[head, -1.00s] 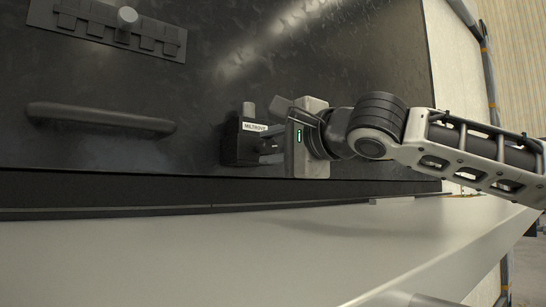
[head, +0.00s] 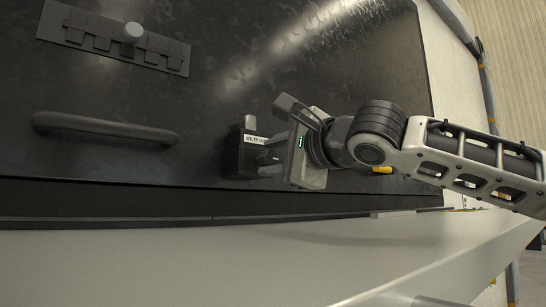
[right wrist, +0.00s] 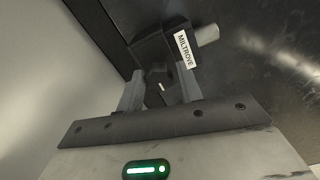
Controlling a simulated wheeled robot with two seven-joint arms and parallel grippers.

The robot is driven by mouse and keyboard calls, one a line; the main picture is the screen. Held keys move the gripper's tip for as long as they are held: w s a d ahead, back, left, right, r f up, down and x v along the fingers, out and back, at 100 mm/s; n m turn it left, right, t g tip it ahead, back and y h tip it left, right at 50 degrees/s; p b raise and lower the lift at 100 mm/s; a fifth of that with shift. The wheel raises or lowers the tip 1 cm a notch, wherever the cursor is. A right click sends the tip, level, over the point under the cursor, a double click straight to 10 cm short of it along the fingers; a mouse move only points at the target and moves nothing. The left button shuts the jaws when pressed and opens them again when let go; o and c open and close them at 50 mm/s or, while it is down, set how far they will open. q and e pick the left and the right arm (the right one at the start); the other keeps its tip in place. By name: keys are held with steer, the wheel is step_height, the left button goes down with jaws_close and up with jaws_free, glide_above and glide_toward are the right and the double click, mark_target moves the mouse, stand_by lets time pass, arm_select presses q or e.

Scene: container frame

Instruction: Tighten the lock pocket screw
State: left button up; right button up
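The lock pocket is a black block (head: 240,158) with a white MILTROVE label, mounted low on the dark panel. It fills the upper middle of the right wrist view (right wrist: 160,45), with a light grey cylindrical pin sticking out at its side. The lock screw is a dark knob (right wrist: 160,84) on the block, mostly hidden by my fingers in the head view. My right gripper (head: 274,158) is at the block, tilted. In the right wrist view its two fingers (right wrist: 160,92) stand on either side of the knob and appear closed on it. My left gripper is not in view.
The dark panel (head: 200,100) carries a long black handle (head: 105,128) and a hinge-like plate with a round knob (head: 115,38). A pale ledge (head: 200,255) runs below the panel and is mostly bare. A small yellow piece (head: 383,170) shows behind my right arm.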

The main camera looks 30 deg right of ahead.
steer(key=shift+o, duration=0.9)
steer(key=shift+s+a, duration=0.15)
steer(key=shift+s, duration=0.15)
steer(key=s+d, duration=0.1)
steer(key=s, duration=1.4)
steer(key=shift+s, duration=0.35)
steer(key=shift+d, duration=0.15)
